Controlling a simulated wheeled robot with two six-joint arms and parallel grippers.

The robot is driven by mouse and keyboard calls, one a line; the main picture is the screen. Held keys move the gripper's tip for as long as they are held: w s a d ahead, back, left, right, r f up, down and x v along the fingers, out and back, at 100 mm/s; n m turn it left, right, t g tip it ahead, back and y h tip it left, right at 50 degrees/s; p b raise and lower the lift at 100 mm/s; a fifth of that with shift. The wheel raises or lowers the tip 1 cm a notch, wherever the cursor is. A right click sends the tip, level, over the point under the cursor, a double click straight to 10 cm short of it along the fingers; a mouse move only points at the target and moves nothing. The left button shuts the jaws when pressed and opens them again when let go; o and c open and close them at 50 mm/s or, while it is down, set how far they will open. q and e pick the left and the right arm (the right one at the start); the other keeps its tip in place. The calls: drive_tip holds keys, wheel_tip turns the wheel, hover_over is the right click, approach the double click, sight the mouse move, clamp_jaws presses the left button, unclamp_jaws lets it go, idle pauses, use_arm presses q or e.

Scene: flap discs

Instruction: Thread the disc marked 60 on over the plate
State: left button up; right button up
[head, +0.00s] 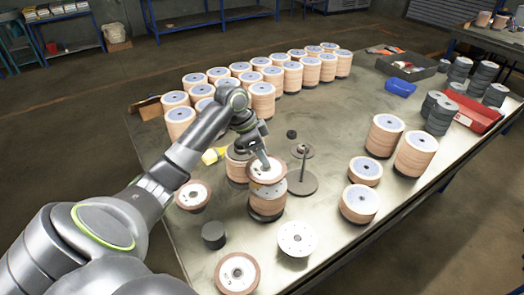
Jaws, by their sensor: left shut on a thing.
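My left gripper (263,164) is shut on a flap disc (275,175) with a brownish rim and pale face. The held disc is right above a stack of discs (268,195); I cannot tell whether it touches the stack. Just right of it stands a thin upright rod (304,164) on a round grey base plate (302,186). No disc shows on the rod. A white round plate with holes (297,239) lies flat near the front. Loose discs lie at the left (193,195) and front (237,273). The number 60 is not readable. My right gripper is out of view.
Many stacked discs (262,98) fill the table's back. Several stacks (413,155) stand at the right. A dark cylinder (214,235) stands left of the white plate. A blue bin (400,88) and red tray (466,112) lie at the back right. The table's front right is clear.

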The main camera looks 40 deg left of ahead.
use_arm(q)
drive_tip(key=shift+f, duration=0.25)
drive_tip(key=o, duration=1.3)
drive_tip(key=shift+b+v, duration=1.6)
drive_tip(key=shift+v, duration=7.1)
drive_tip(key=shift+d, duration=0.1)
